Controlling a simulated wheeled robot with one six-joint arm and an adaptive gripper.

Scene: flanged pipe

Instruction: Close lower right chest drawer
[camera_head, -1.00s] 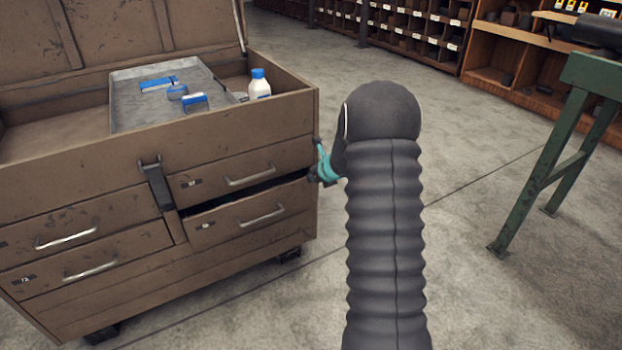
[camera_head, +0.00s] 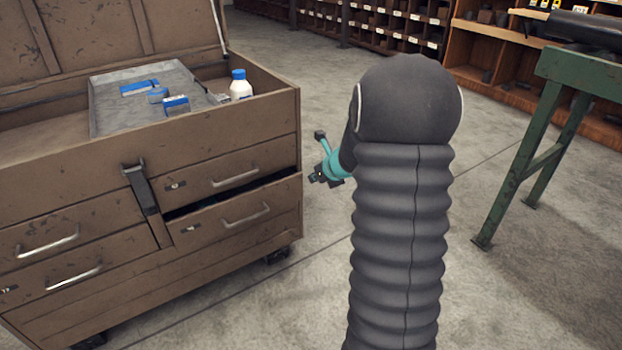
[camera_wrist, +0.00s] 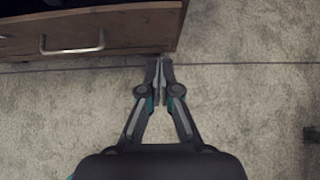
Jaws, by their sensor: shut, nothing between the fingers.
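The brown chest (camera_head: 60,190) stands at the left in the head view with its lid up. Its lower right drawer (camera_head: 228,226) sticks out a little, with a dark gap above its front, and carries a silver handle (camera_head: 246,215). In the wrist view that drawer front (camera_wrist: 118,45) and a handle (camera_wrist: 72,44) show at the upper left. My gripper (camera_wrist: 160,62) is shut and empty, its fingertips close by the right end of the drawer front; I cannot tell whether they touch. In the head view my arm partly hides the gripper (camera_head: 320,177), right of the chest.
A grey tray (camera_head: 108,105) with blue items and a white bottle (camera_head: 240,86) are in the chest's top. A green stand (camera_head: 530,150) is at the right, shelves (camera_head: 385,22) at the back.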

